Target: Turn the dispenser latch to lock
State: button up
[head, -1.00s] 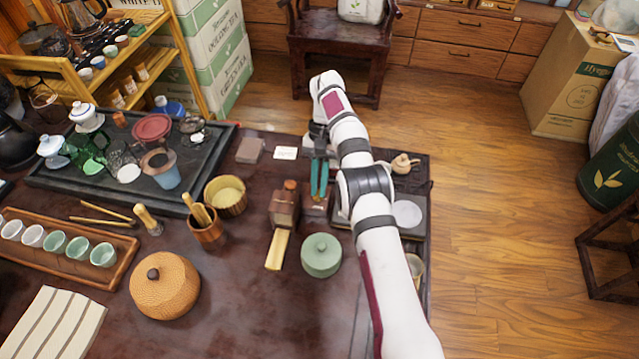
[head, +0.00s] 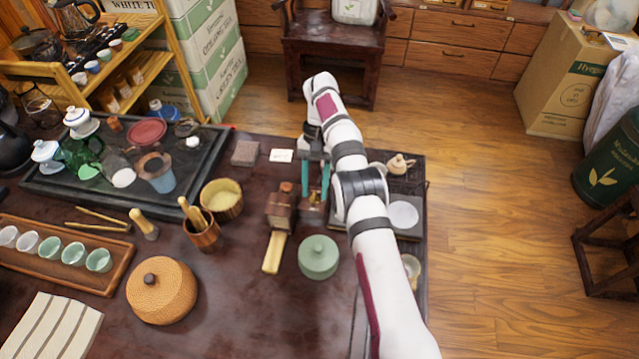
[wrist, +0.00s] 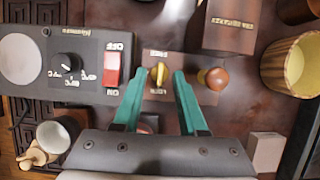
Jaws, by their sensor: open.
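The dispenser (head: 281,212) is a dark wooden box with a round wooden knob and a pale wooden chute, left of my gripper in the head view. In the wrist view, the brass latch (wrist: 159,73) sits on a brown panel (wrist: 176,62) with a FREE label above it and a LOCK label below it. The latch looks roughly upright in that view. My gripper (wrist: 158,76) is open, one teal finger on each side of the latch. Contact is not clear. In the head view my gripper (head: 315,187) points down over the panel, and the latch is not distinguishable.
A scale-like device with a red switch (wrist: 113,64) and a black dial (wrist: 66,63) lies left of the fingers in the wrist view. A wooden knob (wrist: 213,78) stands close on the right. A green lidded jar (head: 318,257) stands in front of the dispenser.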

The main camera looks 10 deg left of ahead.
jog(key=r, duration=0.4)
jog(key=shift+d+r, duration=0.3)
jog(key=s+d+r, duration=0.1)
jog(key=d+r, duration=0.5)
jog(key=d, duration=0.5)
jog(key=shift+s+r, duration=0.15)
jog(key=shift+s, duration=0.1)
jog(key=s+d+r+m+t, duration=0.2)
jog(key=s+d+r+m, duration=0.15)
jog(key=s+r, duration=0.9)
jog(key=s+f+m+t+y, duration=0.1)
jog(key=s+f, duration=0.2)
jog(key=s, duration=0.6)
jog(key=s+d+f+m+t, duration=0.1)
jog(key=s+f, duration=0.2)
jog(key=s, duration=0.7)
jog(key=shift+d+y, duration=0.25)
jog(key=shift+y, duration=0.15)
